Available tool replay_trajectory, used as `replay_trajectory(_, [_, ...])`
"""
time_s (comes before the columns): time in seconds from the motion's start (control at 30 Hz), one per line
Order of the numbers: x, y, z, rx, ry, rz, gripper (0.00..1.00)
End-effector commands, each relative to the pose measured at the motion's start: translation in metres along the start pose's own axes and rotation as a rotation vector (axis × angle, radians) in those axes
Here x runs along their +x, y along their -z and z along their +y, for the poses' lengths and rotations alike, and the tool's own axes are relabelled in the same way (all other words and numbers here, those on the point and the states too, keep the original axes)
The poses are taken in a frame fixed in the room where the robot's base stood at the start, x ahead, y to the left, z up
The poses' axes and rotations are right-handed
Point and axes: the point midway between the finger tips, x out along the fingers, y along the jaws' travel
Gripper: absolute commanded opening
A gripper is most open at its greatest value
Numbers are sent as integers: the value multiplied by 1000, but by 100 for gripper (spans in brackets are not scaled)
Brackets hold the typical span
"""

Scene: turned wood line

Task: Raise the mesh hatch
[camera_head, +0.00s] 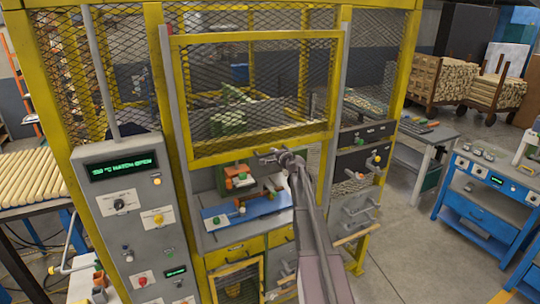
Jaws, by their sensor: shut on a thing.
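The mesh hatch (258,141) is a yellow-framed panel of dark wire mesh in the front of a caged machine, between two grey upright rails. Its lower bar sits above an open gap, through which a blue plate (246,210) and an orange-and-green part (239,178) show. My gripper (266,157) is at the middle of the hatch's lower bar, reached by my arm from below right. It is shut on what appears to be the hatch's handle; the handle itself is mostly hidden by the fingers.
A grey control cabinet (118,240) with a green display stands left of the hatch. A dark panel with handles (362,160) stands to the right. Yellow drawers (235,250) lie below the gap. A blue workbench (480,205) is at far right, with clear floor (415,250) before it.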

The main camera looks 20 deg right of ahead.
Motion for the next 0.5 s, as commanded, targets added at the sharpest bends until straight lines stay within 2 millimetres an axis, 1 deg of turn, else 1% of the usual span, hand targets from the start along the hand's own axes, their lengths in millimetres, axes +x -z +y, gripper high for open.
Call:
replay_trajectory(0.03, [0, 5, 0, -1, 3, 12, 0])
replay_trajectory(0.2, [0, 5, 0, -1, 3, 11, 0])
replay_trajectory(0.23, [0, 5, 0, -1, 3, 12, 27])
replay_trajectory(0.27, [0, 5, 0, -1, 3, 12, 36])
replay_trajectory(0.3, [0, 4, 0, -1, 3, 11, 48])
replay_trajectory(0.33, [0, 4, 0, -1, 2, 10, 57])
replay_trajectory(0.5, [0, 2, 0, -1, 2, 6, 57])
